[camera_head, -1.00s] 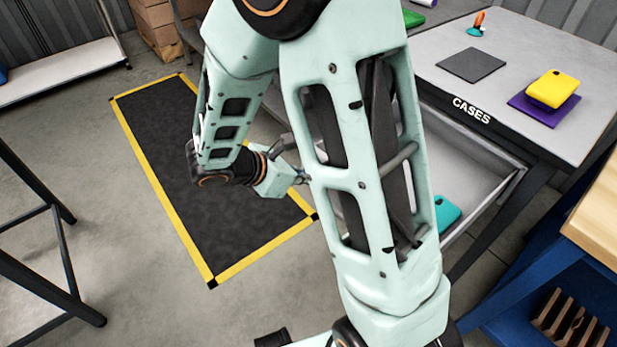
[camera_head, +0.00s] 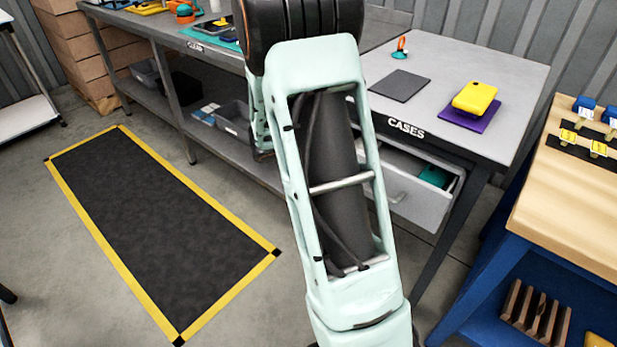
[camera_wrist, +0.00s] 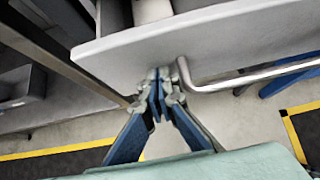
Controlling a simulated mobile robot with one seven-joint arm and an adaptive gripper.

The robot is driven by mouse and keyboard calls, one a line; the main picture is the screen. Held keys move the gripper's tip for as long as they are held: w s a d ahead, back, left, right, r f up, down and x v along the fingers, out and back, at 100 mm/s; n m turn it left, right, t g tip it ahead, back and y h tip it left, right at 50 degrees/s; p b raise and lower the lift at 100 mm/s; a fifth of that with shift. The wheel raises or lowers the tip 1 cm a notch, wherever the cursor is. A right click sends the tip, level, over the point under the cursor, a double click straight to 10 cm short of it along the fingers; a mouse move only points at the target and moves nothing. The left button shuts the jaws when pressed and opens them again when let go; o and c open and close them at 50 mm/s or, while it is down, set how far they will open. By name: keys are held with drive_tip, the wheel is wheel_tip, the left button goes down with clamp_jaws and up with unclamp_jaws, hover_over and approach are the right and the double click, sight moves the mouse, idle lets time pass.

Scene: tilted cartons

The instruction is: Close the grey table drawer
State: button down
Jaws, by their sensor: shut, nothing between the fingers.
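The grey table drawer (camera_head: 418,198) sits under the grey table marked CASES (camera_head: 515,75). It is partly open, and a teal case (camera_head: 434,177) shows inside. In the wrist view, the drawer front (camera_wrist: 220,45) fills the upper middle, with its bar handle (camera_wrist: 250,77) at the right. My gripper (camera_wrist: 163,84) is shut and empty, at the drawer front just left of the handle's near end. I cannot tell whether the fingertips touch the panel. In the head view my arm hides my gripper and the drawer's left part.
A blue workbench with a wooden top (camera_head: 560,190) stands at the right, near the table leg. A long grey bench with a lower shelf (camera_head: 190,115) runs to the left. A yellow-edged black mat (camera_head: 165,225) lies on open floor. A yellow case (camera_head: 475,97) rests on the table.

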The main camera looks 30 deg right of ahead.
drive_tip(key=w+d, duration=0.1)
drive_tip(key=d, duration=0.1)
drive_tip(key=w+d, duration=0.1)
drive_tip(key=d, duration=0.4)
drive_tip(key=shift+w+d+p, duration=0.25)
drive_tip(key=shift+w+p, duration=0.05)
drive_tip(key=shift+w, duration=0.1)
drive_tip(key=shift+d+r, duration=0.15)
drive_tip(key=shift+d, duration=0.1)
drive_tip(key=shift+d+r, duration=0.1)
